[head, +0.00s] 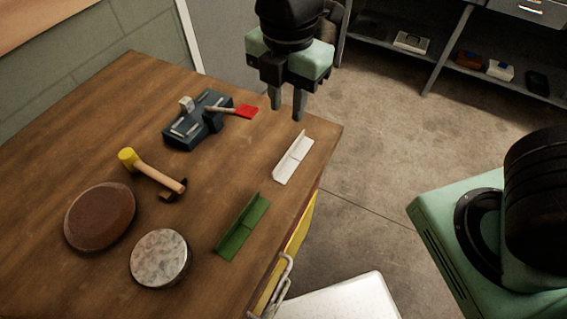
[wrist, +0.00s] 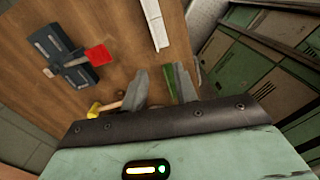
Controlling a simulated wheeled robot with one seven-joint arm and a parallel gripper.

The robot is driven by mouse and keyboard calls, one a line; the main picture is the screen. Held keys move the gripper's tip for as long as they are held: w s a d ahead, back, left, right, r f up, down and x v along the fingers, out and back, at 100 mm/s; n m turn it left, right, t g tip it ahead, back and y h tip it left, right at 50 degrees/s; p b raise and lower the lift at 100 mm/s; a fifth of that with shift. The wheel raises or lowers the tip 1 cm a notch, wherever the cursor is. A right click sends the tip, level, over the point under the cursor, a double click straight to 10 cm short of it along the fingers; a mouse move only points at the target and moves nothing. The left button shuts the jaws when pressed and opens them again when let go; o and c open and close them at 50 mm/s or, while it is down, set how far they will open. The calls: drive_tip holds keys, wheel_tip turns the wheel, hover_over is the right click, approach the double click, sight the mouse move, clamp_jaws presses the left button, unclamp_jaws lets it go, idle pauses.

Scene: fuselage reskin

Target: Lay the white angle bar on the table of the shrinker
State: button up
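The white angle bar (head: 293,157) lies on the wooden table near its right edge. It also shows at the top of the wrist view (wrist: 155,22). The shrinker (head: 190,132) is a dark blue-grey block device with a red-ended lever, standing further back on the table; it also shows at the left of the wrist view (wrist: 62,58). My gripper (head: 287,108) hangs above the table's far right corner, pointing down, above and apart from the white bar. Its two fingers are spread with nothing held between them; they also show in the wrist view (wrist: 162,88).
A green angle bar (head: 242,226) lies nearer on the wooden table (head: 85,110). A yellow-headed mallet (head: 152,171), a brown round pad (head: 100,216) and a grey round block (head: 160,258) lie to the left. Shelves (head: 450,55) stand across the open floor.

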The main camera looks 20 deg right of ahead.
drive_tip(key=w+f, duration=0.1)
hover_over(282, 160)
drive_tip(key=shift+n, duration=0.4)
drive_tip(key=f, duration=1)
drive_tip(key=shift+s+d+f, duration=0.15)
drive_tip(key=shift+d+f, duration=0.2)
drive_tip(key=shift+w+a+f, duration=0.1)
drive_tip(key=shift+a+f, duration=0.05)
drive_tip(key=shift+f, duration=1.3)
drive_tip(key=shift+w+a+f, duration=0.1)
drive_tip(key=shift+a+f, duration=0.05)
drive_tip(key=shift+f, duration=1.25)
clamp_jaws()
